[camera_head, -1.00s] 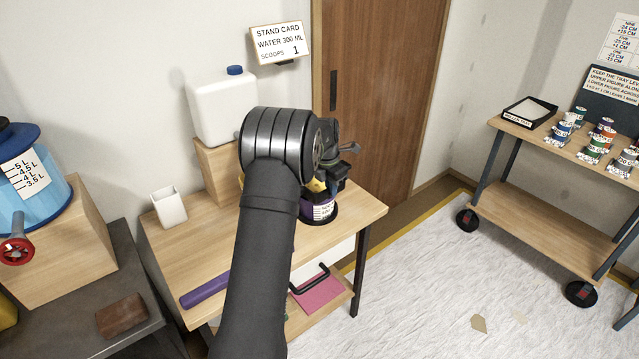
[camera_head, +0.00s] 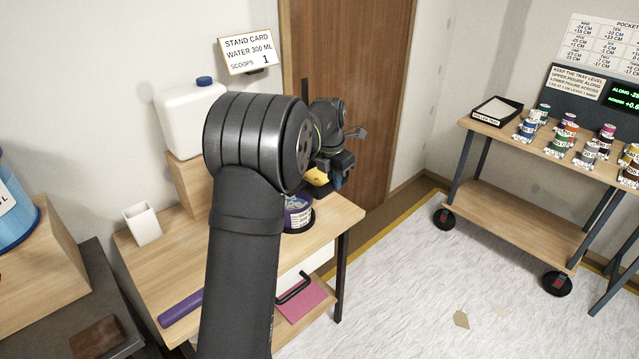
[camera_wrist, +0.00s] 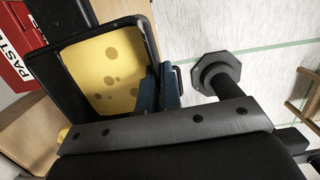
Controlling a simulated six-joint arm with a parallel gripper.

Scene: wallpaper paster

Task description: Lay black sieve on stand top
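In the wrist view, the black sieve (camera_wrist: 47,73) is a dark squarish frame around a yellow face with darker round spots. My gripper (camera_wrist: 160,88) has its two dark blue fingers close together at the frame's right edge and appears shut on it; the exact grip is partly hidden. In the head view, my gripper (camera_head: 335,170) is above and right of a purple labelled tub (camera_head: 297,203). A yellow patch shows under it, and my arm hides much of the sieve. The wooden stand top (camera_head: 335,212) lies below, with bare wood near its right corner.
A white cup (camera_head: 142,224) and a purple roll (camera_head: 181,307) are at the stand's left. A white canister (camera_head: 190,120) stands on a wooden block behind. A cart (camera_head: 480,135) with a roller tray and several tins is at the right, with open floor between.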

